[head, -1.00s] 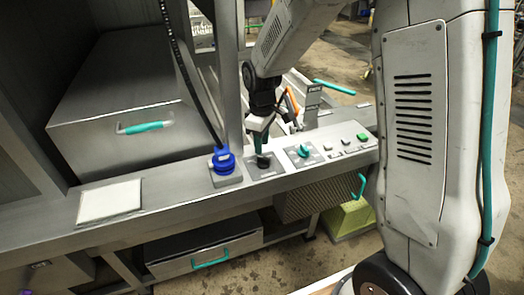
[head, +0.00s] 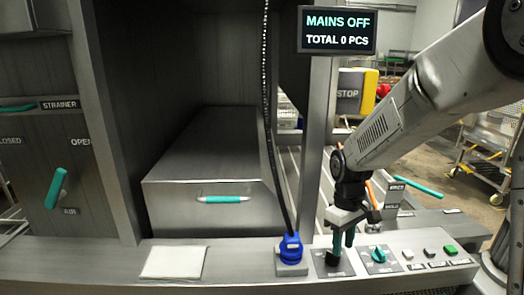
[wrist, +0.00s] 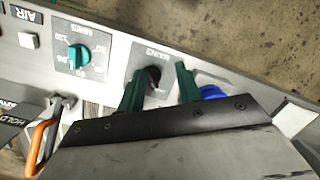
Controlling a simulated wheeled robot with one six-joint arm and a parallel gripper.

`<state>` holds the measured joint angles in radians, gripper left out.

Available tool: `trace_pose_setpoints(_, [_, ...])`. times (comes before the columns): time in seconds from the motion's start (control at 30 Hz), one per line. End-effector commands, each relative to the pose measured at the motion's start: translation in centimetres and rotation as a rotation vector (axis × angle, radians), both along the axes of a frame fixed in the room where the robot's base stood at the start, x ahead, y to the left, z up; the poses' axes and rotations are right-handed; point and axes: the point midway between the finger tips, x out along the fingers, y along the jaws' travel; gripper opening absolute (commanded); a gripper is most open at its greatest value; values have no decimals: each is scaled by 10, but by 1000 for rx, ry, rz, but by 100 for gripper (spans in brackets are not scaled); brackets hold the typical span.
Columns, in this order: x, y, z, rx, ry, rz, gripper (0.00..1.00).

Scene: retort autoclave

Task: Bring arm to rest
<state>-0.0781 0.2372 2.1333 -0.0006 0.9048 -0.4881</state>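My gripper (head: 344,240) points down over the control panel (head: 415,262), above the black mains knob (head: 333,259). In the wrist view my gripper (wrist: 160,88) has its two green fingers spread apart. The black mains knob (wrist: 153,78) shows in the gap between them, and nothing is clamped. I cannot tell how far the fingertips are above the knob. The screen (head: 337,30) reads "MAINS OFF" and "TOTAL 0 PCS".
A blue plug (head: 290,250) with a black cable stands left of the knob. A teal dial (head: 377,254) and a green button (head: 450,249) are to its right. A steel post (head: 313,150) rises behind. A white pad (head: 174,262) lies on the ledge.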

Motion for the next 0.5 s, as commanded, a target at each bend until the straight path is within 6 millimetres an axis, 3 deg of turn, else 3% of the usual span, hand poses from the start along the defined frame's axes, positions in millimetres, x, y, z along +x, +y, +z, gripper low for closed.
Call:
trace_pose_setpoints(0.3, [-100,-15,73,-42,18,-286,35])
trace_pose_setpoints(0.5, [-170,-24,111,-53,-21,-447,35])
